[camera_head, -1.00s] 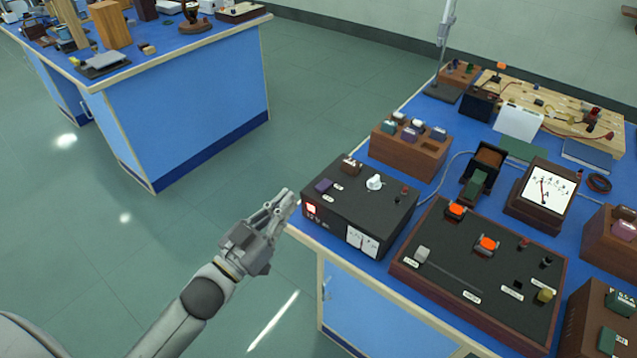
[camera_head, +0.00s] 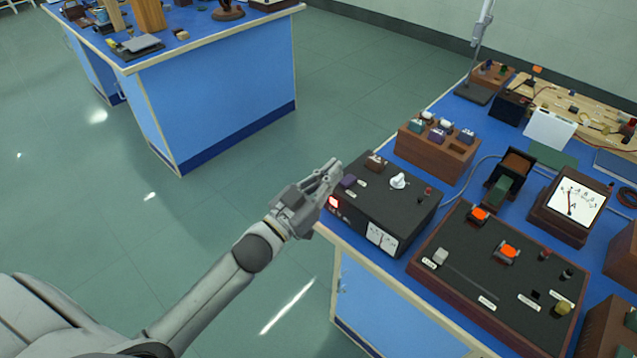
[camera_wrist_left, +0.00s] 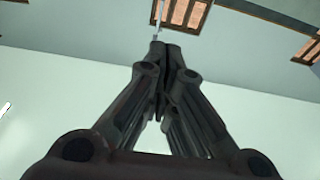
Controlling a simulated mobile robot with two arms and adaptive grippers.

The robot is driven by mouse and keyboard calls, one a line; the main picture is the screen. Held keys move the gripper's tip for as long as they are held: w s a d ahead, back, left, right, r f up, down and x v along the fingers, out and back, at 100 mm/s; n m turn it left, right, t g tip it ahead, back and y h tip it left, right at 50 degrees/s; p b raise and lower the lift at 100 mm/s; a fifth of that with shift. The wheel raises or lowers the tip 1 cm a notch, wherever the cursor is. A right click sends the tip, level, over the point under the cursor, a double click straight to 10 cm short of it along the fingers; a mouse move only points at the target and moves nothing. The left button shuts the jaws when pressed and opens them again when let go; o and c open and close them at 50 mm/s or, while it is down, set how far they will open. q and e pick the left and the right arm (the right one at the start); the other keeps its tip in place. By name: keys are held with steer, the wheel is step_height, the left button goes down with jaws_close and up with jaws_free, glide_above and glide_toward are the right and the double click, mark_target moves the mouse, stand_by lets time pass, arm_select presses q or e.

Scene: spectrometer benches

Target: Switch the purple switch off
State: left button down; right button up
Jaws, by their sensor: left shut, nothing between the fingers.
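The purple switch (camera_head: 348,181) is a small purple rocker on the top left of a black box (camera_head: 392,221). A brown switch (camera_head: 376,162) sits behind it, and a white knob (camera_head: 398,181) to its right. A red light (camera_head: 333,202) glows on the box's front. My left gripper (camera_head: 334,170) is shut and empty, with its fingertips close to the left of the purple switch in the head view. I cannot tell whether they touch it. In the left wrist view the closed fingers (camera_wrist_left: 164,50) point up toward wall and ceiling; the switch is not seen there. My right gripper is not in view.
A dark panel with orange switches (camera_head: 495,265) lies right of the box. A wooden block with several coloured pieces (camera_head: 436,158) stands behind it, and a meter (camera_head: 566,203) farther right. Another blue bench (camera_head: 220,95) stands across the open floor.

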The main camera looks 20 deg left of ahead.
mark_target(338, 191)
arm_select(q)
steer(key=x, duration=0.3)
steer(key=shift+r, duration=0.15)
step_height(338, 191, down, 3)
steer(key=shift+r, duration=0.1)
steer(key=shift+s+f, duration=0.2)
steer(key=shift+f, duration=0.5)
